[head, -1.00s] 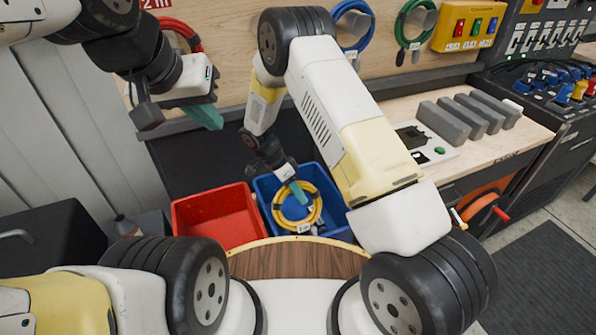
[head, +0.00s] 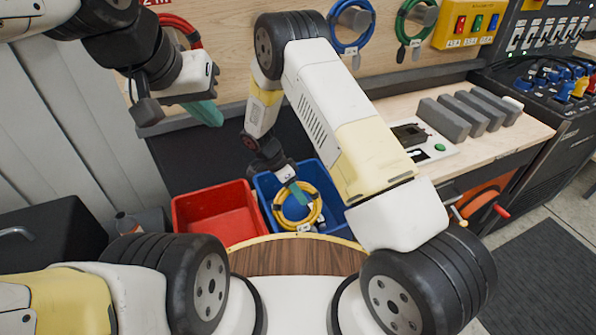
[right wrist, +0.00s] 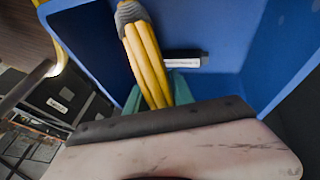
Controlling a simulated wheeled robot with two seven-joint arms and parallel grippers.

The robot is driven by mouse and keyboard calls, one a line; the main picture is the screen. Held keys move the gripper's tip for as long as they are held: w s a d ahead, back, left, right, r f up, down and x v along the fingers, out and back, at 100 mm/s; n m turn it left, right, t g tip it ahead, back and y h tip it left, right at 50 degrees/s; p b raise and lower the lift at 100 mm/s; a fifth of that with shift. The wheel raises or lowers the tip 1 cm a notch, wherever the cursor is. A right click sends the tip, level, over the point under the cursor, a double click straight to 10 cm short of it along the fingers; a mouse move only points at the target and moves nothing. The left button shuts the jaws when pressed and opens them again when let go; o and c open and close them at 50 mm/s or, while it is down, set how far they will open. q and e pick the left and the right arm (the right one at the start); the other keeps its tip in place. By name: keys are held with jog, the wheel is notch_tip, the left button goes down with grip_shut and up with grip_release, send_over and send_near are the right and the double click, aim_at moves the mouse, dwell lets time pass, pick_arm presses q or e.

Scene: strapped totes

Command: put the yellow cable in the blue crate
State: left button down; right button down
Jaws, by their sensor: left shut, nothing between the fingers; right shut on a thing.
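The yellow cable (head: 281,220) is a coiled loop at the blue crate (head: 333,222), seen within the crate's outline in the head view. My right gripper (head: 302,194) points down over the crate and is shut on the coil's upper part. In the right wrist view the bundled yellow strands (right wrist: 146,62) run from the green fingers (right wrist: 178,88), with blue crate walls (right wrist: 215,25) around them. I cannot tell whether the coil touches the crate floor. My left gripper (head: 205,113) is shut and empty, high at the upper left, away from the crate.
A red crate (head: 215,212) stands directly left of the blue one. Red (head: 180,27), blue (head: 351,22) and green (head: 415,20) cables hang on the board behind. A workbench (head: 455,150) with grey blocks is at the right. A round wooden top (head: 290,260) lies in front.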

jog(key=shift+f, duration=0.4)
jog(key=c, duration=1)
grip_release()
jog(key=v, duration=0.8)
jog(key=shift+f, duration=0.1)
